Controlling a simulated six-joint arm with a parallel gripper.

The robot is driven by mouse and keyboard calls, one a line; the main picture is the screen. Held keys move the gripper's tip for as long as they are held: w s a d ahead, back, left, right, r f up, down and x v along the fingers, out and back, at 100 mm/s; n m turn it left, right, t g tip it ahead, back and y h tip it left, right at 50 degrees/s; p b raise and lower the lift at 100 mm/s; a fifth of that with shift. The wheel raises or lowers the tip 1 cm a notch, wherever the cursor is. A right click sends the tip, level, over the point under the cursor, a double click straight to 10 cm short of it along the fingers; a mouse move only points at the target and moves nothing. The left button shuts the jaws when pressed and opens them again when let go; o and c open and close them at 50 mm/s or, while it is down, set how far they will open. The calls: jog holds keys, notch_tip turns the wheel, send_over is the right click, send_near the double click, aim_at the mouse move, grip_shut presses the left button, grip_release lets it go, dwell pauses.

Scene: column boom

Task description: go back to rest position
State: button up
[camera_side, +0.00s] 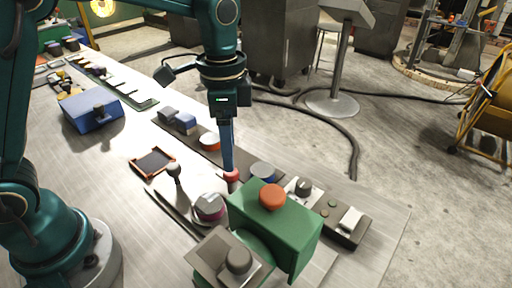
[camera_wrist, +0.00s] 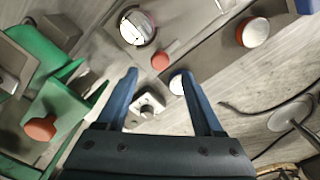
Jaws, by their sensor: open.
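My gripper (camera_side: 229,168) hangs pointing down over the long metal table (camera_side: 110,170) in the side view. Its blue fingers overlap there and look like one bar. In the wrist view my gripper (camera_wrist: 157,74) has its two blue fingers spread apart, with nothing held between them. A small red knob (camera_side: 232,175) shows right at the fingertips in the side view. In the wrist view the red knob (camera_wrist: 160,61) lies just beyond the gap between the tips. I cannot tell whether a finger touches it.
A green box with an orange button (camera_side: 272,197) stands close, right of the fingertips. A pink-grey knob (camera_side: 209,206), a lever (camera_side: 174,170) and an orange-rimmed tray (camera_side: 153,162) lie to the left. A blue box (camera_side: 93,113) stands farther back. The air right of my arm looks clear.

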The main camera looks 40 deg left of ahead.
jog(key=s+a+r+n+t, duration=0.35)
jog(key=s+r, duration=0.25)
jog(key=r, duration=0.2)
jog(key=s+a+f+n+t, duration=0.1)
jog(key=s+f+n+t, duration=0.1)
jog(key=s+n, duration=0.3)
jog(key=shift+s+a+f+n, duration=0.25)
jog(key=shift+s+f+n, duration=0.1)
jog(key=shift+s+f, duration=0.6)
